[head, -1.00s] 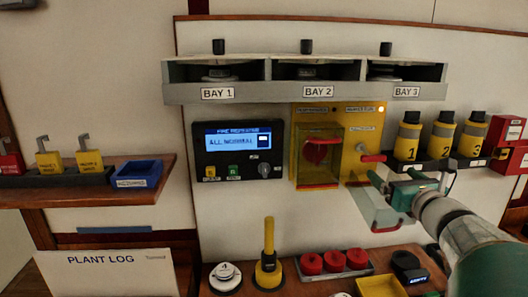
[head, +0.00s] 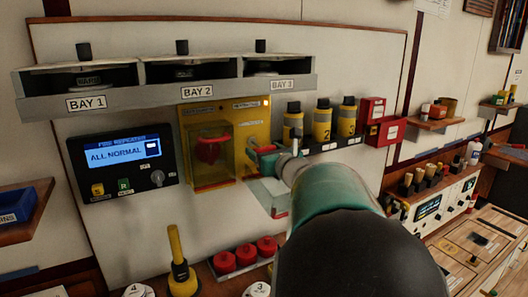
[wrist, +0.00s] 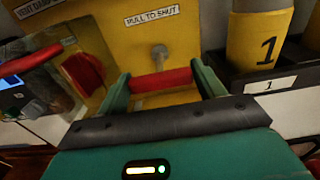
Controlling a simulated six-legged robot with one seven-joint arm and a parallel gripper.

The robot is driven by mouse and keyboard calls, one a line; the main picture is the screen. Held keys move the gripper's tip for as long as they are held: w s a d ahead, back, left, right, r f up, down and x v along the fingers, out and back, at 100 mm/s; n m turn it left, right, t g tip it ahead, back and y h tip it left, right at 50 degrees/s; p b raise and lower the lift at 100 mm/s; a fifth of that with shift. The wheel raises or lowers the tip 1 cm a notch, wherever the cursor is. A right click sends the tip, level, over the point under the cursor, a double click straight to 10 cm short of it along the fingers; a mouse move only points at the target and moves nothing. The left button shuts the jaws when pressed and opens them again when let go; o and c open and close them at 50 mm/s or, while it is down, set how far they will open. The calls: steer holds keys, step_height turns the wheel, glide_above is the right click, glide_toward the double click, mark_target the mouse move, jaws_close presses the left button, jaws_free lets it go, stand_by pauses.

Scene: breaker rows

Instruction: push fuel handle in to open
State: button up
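The fuel handle is a red crossbar on a short metal stem (wrist: 158,55), standing out from a yellow panel (head: 254,112). The label above it in the wrist view reads "PULL TO SHUT". My gripper (wrist: 162,88) is at the handle, its two green fingers wide apart, one at each end of the red bar (wrist: 160,80). I cannot tell whether the fingers touch the bar ends. In the head view my gripper (head: 264,158) is in front of the panel's right side, and my arm hides part of this area.
Left of the handle, a clear cover (head: 210,172) encloses a red knob. Yellow cylinders (head: 322,122) stand in a rack to the right. A display unit (head: 122,160) reads "ALL NORMAL". Red buttons (head: 245,253) sit below, and the bay shelf (head: 200,90) is above.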

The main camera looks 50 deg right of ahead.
steer(key=c, duration=0.9)
steer(key=x, duration=0.4)
steer(key=shift+r, duration=0.1)
steer(key=shift+w, duration=0.1)
steer(key=o, duration=1.4)
steer(key=shift+w+d, duration=0.15)
steer(key=shift+w, duration=0.1)
steer(key=shift+s, duration=0.2)
steer(key=v, duration=1.4)
